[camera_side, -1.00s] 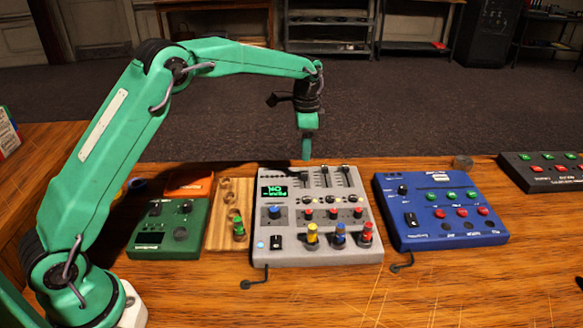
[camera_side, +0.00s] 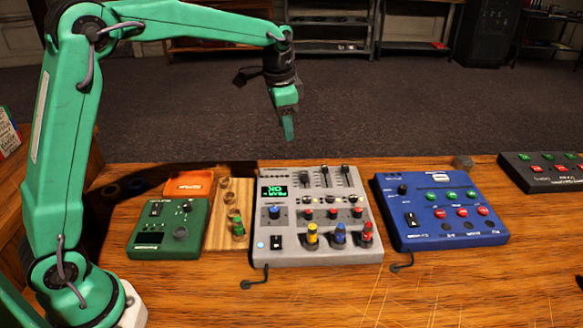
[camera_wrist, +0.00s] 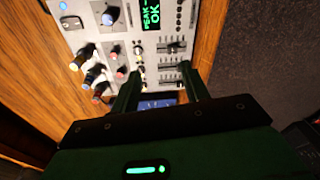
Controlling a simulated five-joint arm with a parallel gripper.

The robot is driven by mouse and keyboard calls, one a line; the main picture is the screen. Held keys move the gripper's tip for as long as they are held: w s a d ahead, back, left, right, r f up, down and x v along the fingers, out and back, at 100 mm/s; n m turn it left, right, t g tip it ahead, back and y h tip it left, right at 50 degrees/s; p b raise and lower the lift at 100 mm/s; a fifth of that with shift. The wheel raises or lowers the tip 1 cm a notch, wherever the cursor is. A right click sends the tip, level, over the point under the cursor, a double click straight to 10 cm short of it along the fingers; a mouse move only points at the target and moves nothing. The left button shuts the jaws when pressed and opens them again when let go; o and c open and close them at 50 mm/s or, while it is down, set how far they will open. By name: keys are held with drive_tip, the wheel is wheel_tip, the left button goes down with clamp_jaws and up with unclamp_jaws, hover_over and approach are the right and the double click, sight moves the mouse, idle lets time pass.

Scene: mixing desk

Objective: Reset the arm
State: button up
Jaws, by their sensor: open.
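My gripper (camera_side: 288,128) hangs in the air above and behind the back edge of the desk, pointing down. It is apart from everything and holds nothing. In the wrist view its two fingers (camera_wrist: 158,88) are spread, with a gap between them. The grey mixer (camera_side: 290,243) lies below it on the desk, with sliders, small knobs and a row of yellow, blue and red plugs at its front. Its green screen (camera_side: 273,194) reads "PEAK OK". The mixer also shows in the wrist view (camera_wrist: 105,50).
A green box (camera_side: 165,235), an orange tray (camera_side: 188,183) and a wooden rack (camera_side: 219,235) with a green plug stand left of the mixer. A blue box (camera_side: 450,230) and a black box (camera_side: 545,172) stand to its right. The desk front (camera_side: 340,295) is mostly clear.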

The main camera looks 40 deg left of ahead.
drive_tip(key=s+r+n+t, duration=0.1)
drive_tip(key=s+r+n, duration=0.1)
drive_tip(key=s+r, duration=0.45)
drive_tip(key=s+f+n+t, duration=0.3)
drive_tip(key=s+n, duration=0.1)
drive_tip(key=s, duration=1.8)
drive_tip(key=shift+s+a+f+n, duration=0.15)
drive_tip(key=shift+s+a+n, duration=0.05)
drive_tip(key=shift+a+n, duration=0.2)
drive_tip(key=shift+w, duration=0.1)
idle(0.6)
